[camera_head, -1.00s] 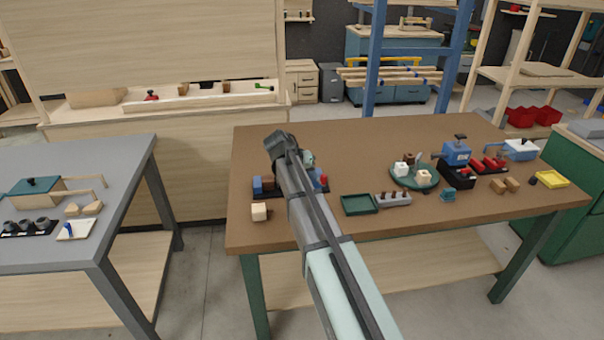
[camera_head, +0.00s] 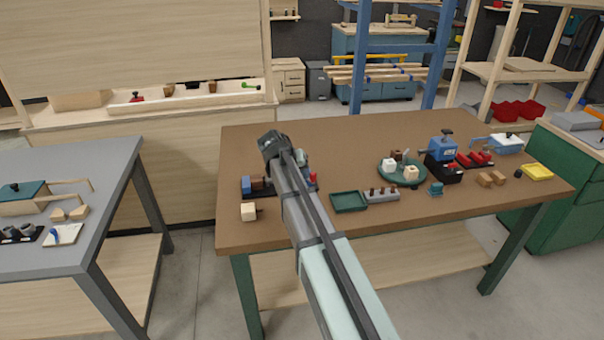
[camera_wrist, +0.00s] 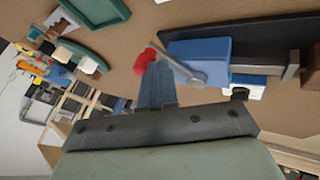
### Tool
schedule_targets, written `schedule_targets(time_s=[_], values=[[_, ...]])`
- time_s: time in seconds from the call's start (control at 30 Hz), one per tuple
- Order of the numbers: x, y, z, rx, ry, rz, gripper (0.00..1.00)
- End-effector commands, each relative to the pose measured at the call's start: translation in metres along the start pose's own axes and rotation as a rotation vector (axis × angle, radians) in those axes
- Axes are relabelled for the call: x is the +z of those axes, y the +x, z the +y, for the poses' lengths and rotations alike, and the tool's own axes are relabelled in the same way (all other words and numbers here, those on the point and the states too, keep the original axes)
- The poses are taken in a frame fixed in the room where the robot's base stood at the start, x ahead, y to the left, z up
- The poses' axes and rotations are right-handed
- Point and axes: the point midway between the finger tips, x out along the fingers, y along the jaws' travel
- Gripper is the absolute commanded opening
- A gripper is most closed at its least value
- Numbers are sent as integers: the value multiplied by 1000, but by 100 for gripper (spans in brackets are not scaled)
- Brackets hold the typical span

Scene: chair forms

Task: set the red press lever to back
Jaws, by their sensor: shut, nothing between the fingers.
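The red press lever shows in the wrist view as a red knob (camera_wrist: 145,61) on a grey lever arm (camera_wrist: 180,66). The arm is pivoted on the side of a blue block (camera_wrist: 203,50) on a dark base (camera_wrist: 262,38). My gripper (camera_wrist: 157,72) is shut and empty, with its fingertips right beside the red knob; I cannot tell whether they touch it. In the head view the red knob (camera_head: 313,178) shows just right of my arm, and blue parts of the press (camera_head: 250,186) show to its left. My arm hides the middle of the press and my fingertips there.
A cream cube (camera_head: 248,211) stands in front of the press on the brown table (camera_head: 330,230). A green tray (camera_head: 348,202) and a grey peg block (camera_head: 381,195) lie to the right. A green plate (camera_head: 388,178) with small blocks is farther right.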

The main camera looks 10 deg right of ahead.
Motion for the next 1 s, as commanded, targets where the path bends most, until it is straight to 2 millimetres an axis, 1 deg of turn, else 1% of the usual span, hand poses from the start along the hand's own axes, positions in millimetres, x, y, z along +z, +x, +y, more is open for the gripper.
schedule_targets(time_s=[0.27,0.47,0.7,1.0], values=[[0,5,9,-40,-75,40,0],[-3,13,20,-107,-200,107,0],[-14,24,32,-204,-381,204,0],[-29,38,42,-316,-589,315,0]])
